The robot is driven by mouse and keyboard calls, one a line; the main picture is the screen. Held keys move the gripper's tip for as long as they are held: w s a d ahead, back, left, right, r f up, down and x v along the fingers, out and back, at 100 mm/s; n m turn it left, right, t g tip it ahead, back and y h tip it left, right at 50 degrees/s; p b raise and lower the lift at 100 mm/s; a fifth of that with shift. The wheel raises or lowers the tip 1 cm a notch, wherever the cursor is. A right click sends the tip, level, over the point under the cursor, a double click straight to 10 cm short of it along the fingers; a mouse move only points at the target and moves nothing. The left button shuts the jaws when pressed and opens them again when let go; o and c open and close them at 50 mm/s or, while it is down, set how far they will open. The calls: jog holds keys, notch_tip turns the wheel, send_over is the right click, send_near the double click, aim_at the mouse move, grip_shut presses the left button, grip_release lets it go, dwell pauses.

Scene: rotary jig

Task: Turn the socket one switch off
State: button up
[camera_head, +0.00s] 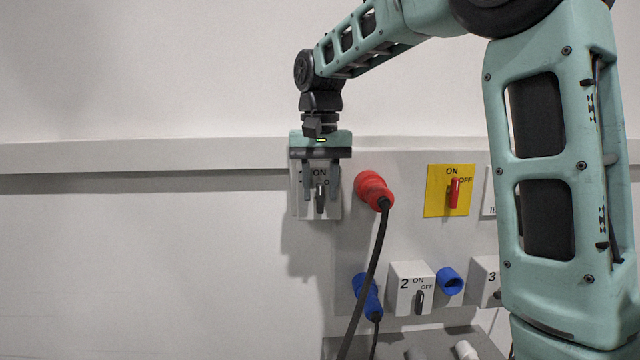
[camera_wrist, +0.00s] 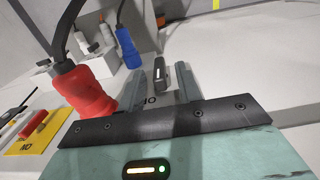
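The socket one switch is a dark knob (camera_head: 320,200) on a white box (camera_head: 298,200) at the panel's upper left. The knob stands upright below the ON label, whose end letters are partly covered. My gripper (camera_head: 321,190) is open, pointing down over the front of the box, with one finger on each side of the knob. In the wrist view the knob (camera_wrist: 160,75) shows between the two separate fingers (camera_wrist: 160,88). I cannot tell whether either finger touches it. The box's number is hidden behind my gripper.
A red plug (camera_head: 372,190) with a black cable is just right of the box. A yellow plate (camera_head: 437,192) with a red switch is further right. Below are a blue plug (camera_head: 366,292), box 2 (camera_head: 400,290) and box 3 (camera_head: 484,278). The wall left is bare.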

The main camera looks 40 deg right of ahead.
grip_shut()
jog(key=t+y+b, duration=0.2)
jog(key=y+b, duration=0.1)
jog(key=d+t+y+b, duration=0.1)
jog(key=b, duration=0.1)
jog(key=shift+s+d+f, duration=0.1)
jog(key=shift+s+f, duration=0.25)
jog(key=shift+d+t+y+b, duration=0.1)
jog(key=shift+t+y+b, duration=0.4)
jog(key=shift+y+b, duration=0.5)
jog(key=shift+s+r, duration=0.1)
grip_release()
